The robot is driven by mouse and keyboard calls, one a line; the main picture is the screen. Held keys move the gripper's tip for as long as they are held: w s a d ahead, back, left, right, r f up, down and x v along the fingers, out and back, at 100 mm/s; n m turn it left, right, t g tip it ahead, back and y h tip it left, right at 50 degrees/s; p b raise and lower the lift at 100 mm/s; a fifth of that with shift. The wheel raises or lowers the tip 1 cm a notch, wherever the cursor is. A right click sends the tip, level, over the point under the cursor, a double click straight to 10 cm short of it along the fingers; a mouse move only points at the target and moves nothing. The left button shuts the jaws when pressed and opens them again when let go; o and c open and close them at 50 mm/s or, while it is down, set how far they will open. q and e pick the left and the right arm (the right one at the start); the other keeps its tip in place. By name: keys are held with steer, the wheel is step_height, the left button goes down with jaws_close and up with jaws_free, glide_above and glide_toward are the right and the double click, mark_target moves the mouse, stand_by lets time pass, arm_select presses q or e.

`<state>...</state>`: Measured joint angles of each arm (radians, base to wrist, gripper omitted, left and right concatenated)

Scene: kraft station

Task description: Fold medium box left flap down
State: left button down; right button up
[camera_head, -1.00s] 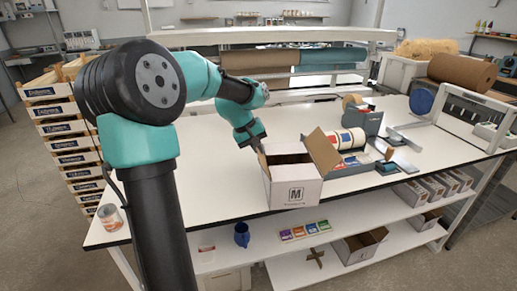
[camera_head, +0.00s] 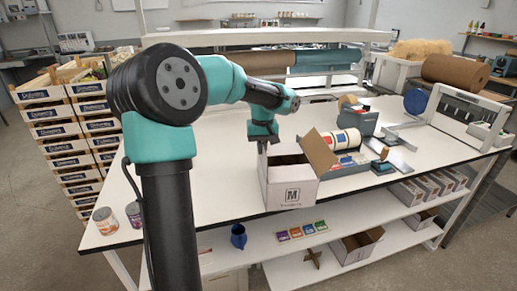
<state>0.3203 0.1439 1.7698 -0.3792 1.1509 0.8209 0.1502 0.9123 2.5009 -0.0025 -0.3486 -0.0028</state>
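The medium box (camera_head: 287,193) is an open white carton with an "M" printed on its front, standing on the white table. Its brown right flap (camera_head: 318,151) stands raised and leans outward. My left gripper (camera_head: 262,143) points down at the box's left rim, over or touching the left edge. The left flap is mostly hidden there, so I cannot tell its exact angle. The fingers are too small and dark to show whether they are open. My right gripper is not in view.
Tape rolls (camera_head: 347,139) and a grey dispenser (camera_head: 362,121) stand right of the box. Two jars (camera_head: 106,220) stand at the table's left front corner. A blue mug (camera_head: 238,235) is on the shelf below. The table left of the box is clear.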

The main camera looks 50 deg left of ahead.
arm_select(q)
steer(key=shift+w+d+g+y, duration=0.2)
steer(key=shift+w+g+y, duration=0.2)
steer(key=shift+g, duration=0.3)
steer(key=c, duration=1.3)
jaws_free()
steer(key=shift+c, duration=0.2)
step_height(320, 180, up, 17)
steer(key=w+d, duration=0.1)
steer(key=w, duration=0.1)
steer(key=shift+w+d, duration=0.15)
steer(key=shift+d, duration=0.2)
steer(key=shift+c, duration=0.3)
